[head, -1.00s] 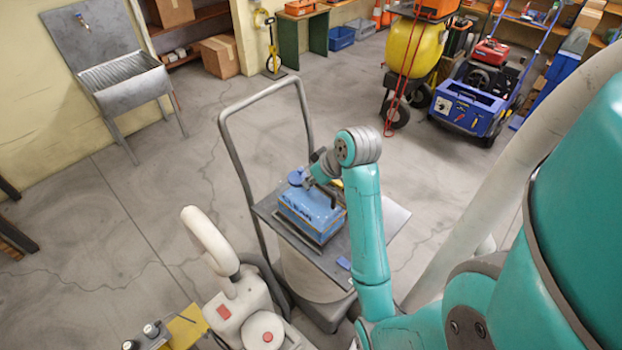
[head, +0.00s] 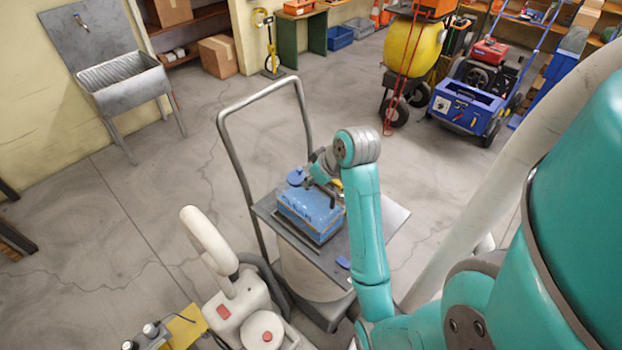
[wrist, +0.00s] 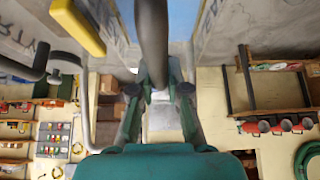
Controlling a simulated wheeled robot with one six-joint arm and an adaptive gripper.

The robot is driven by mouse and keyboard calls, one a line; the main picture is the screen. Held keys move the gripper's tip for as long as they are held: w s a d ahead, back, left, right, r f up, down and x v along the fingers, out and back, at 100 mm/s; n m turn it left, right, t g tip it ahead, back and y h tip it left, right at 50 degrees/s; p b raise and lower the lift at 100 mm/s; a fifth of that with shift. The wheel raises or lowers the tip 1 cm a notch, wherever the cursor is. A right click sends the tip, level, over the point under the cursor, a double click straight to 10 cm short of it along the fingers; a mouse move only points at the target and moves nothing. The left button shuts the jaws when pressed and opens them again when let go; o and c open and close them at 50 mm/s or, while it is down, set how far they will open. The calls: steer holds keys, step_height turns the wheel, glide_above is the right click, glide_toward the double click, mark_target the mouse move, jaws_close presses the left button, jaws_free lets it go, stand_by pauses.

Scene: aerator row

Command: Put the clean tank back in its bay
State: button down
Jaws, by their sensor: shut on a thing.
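The blue tank (head: 308,213) sits on or just above the flat grey top of a trolley (head: 385,222), in the middle of the head view; I cannot tell if it touches. A round blue cap (head: 295,177) shows at its upper left. My gripper (head: 325,187) is over the tank at its dark handle, partly hidden by my arm. In the wrist view, my gripper (wrist: 160,85) is shut on the dark handle bar (wrist: 153,35) between its fingers. A yellow part (wrist: 78,25) shows at upper left there. I cannot make out which place is the bay.
A blue wheeled machine (head: 462,108) with an open top stands at the back right, beside a yellow tank (head: 415,48) on wheels. A metal sink (head: 130,85) is at the left wall. The trolley's tall handle (head: 228,150) rises at left. Open floor lies between.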

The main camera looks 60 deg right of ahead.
steer(key=shift+f, duration=0.8)
stand_by(0.4)
steer(key=c, duration=1.1)
jaws_free()
steer(key=shift+f, duration=0.1)
